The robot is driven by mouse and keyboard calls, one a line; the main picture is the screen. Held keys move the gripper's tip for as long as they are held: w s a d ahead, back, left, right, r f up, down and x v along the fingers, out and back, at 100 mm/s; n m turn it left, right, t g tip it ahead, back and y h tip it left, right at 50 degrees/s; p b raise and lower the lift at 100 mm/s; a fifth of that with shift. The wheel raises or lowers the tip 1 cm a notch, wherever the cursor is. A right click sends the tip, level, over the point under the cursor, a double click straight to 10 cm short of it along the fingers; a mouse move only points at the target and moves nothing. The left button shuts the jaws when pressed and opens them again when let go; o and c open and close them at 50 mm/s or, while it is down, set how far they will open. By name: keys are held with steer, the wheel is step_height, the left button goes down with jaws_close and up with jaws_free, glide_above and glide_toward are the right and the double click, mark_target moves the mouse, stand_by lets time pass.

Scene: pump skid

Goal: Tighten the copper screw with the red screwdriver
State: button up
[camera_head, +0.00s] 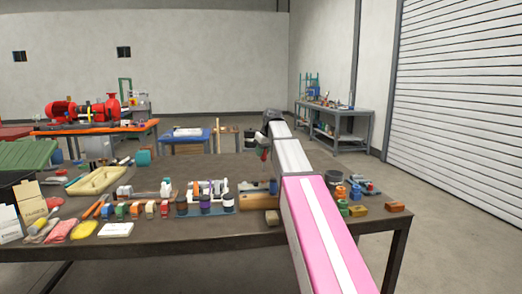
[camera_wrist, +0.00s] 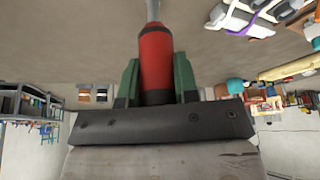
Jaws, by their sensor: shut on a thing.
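My gripper (camera_wrist: 157,72) is shut on the red screwdriver (camera_wrist: 155,50), with a green finger on each side of its handle in the wrist view. The screwdriver's grey shaft runs out of the top of that view, so its tip is hidden. In the head view my arm reaches over the workbench, and a small red patch (camera_head: 264,154) beside its far end may be the screwdriver; it is too small to be sure. I cannot make out the copper screw in either view.
The dark workbench (camera_head: 150,250) carries a wooden block (camera_head: 258,202), a blue tray with jars (camera_head: 205,212), a cream tray (camera_head: 95,181) and several coloured blocks. Orange blocks (camera_head: 395,207) lie right of my arm. A red pump (camera_head: 85,110) stands on a bench behind.

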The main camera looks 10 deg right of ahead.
mark_target(262, 159)
steer(key=shift+w+f, duration=0.1)
steer(key=shift+w, duration=0.2)
steer(key=shift+f, duration=2.05)
steer(key=shift+f, duration=0.8)
stand_by(0.5)
steer(key=m+h, duration=0.1)
steer(key=m, duration=0.2)
steer(key=shift+m+t, duration=0.3)
steer(key=shift+m, duration=0.1)
steer(key=shift+s+m+h, duration=0.1)
steer(key=shift+m+h, duration=0.3)
steer(key=m+h, duration=0.1)
steer(key=m, duration=0.2)
